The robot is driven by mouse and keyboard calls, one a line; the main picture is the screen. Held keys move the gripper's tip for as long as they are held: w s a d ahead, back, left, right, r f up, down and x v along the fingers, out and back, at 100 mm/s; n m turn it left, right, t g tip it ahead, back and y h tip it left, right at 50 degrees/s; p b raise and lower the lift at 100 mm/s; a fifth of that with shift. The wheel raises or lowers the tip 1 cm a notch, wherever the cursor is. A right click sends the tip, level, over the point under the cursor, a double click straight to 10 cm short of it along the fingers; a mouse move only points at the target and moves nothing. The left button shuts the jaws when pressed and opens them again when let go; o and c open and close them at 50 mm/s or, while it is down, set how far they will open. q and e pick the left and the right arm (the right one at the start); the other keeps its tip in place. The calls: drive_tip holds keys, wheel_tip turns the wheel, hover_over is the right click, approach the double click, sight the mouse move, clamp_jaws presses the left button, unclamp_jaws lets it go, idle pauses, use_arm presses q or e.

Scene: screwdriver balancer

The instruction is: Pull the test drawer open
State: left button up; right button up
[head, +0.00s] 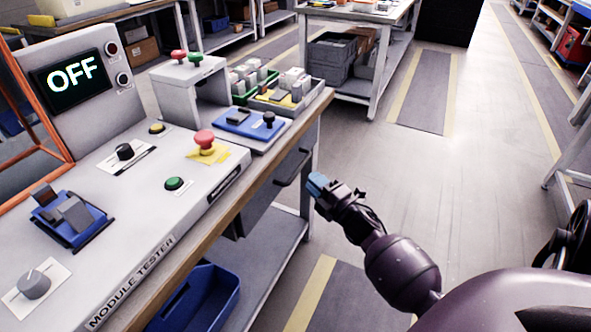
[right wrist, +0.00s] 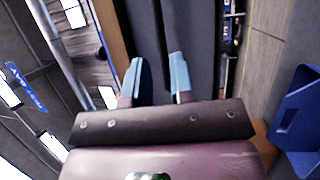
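The test drawer (head: 262,207) is a dark grey front under the wooden edge of the module tester bench. It looks shut, and its dark bar handle (head: 294,172) runs along the upper part. My right gripper (head: 318,185) is just right of the handle in the head view, its blue fingertips close to the drawer side of the bench. In the right wrist view the two blue fingers (right wrist: 158,82) are apart, with a dark grey surface beyond them and nothing clearly between them. I cannot tell whether they touch the handle. My left gripper is not in view.
The module tester panel (head: 115,265) with buttons and an OFF screen (head: 72,78) stands on the bench. A blue bin (head: 205,298) sits on the lower shelf. The aisle floor (head: 480,150) right of the bench is clear.

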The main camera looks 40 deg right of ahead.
sight(299, 167)
drive_tip(key=w, duration=0.4)
drive_tip(key=w+r+b, duration=0.1)
drive_tip(key=w, duration=0.1)
drive_tip(key=shift+w, duration=0.2)
clamp_jaws()
